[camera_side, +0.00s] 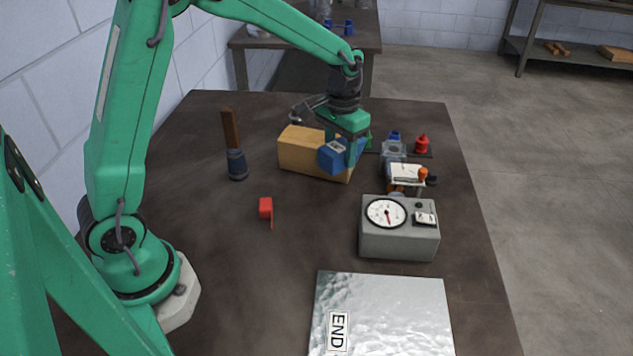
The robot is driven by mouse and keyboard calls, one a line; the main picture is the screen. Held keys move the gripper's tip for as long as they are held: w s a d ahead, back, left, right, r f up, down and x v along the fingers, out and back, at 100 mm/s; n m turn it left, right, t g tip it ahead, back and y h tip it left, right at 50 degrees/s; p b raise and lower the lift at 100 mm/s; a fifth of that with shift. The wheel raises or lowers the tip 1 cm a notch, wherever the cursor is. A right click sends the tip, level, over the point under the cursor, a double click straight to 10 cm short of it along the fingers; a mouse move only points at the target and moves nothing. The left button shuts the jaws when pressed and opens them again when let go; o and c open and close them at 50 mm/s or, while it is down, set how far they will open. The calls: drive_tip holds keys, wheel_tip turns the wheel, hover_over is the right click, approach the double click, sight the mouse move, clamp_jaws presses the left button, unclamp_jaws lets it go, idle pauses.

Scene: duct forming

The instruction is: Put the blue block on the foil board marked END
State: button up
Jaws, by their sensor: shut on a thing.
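The blue block (333,157) is tilted in the jaws of my gripper (343,143), at the far middle of the table. My gripper is shut on it. The block overlaps the right end of a tan wooden block (300,151) in the picture; I cannot tell whether they touch. The foil board (400,305) lies flat at the near edge of the view, silvery and crinkled, with a white END label at its lower left. Its near edge is cut off by the frame. My gripper is well beyond the board.
A grey gauge box (400,245) stands between my gripper and the foil board. A small clamp-like device (404,178), a red piece (421,144) and a blue piece (394,136) are at right. A dark-handled brush (236,160) and red item (266,208) stand left.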

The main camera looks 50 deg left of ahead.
drive_tip(key=d+m, duration=0.1)
drive_tip(key=d, duration=0.2)
drive_tip(key=s+d, duration=0.1)
drive_tip(key=d, duration=0.2)
drive_tip(key=s+d+m, duration=0.1)
drive_tip(key=d, duration=0.3)
drive_tip(key=shift+s+m, duration=0.1)
drive_tip(key=shift+m, duration=0.2)
drive_tip(key=s+d+m, duration=0.2)
drive_tip(key=s+d, duration=0.2)
drive_tip(key=d, duration=0.5)
drive_tip(key=m, duration=0.5)
approach(378, 334)
drive_tip(key=shift+f, duration=0.9)
drive_tip(key=shift+f, duration=0.1)
drive_tip(key=shift+f, duration=1.9)
drive_tip(key=shift+f, duration=0.15)
drive_tip(key=o, duration=1.2)
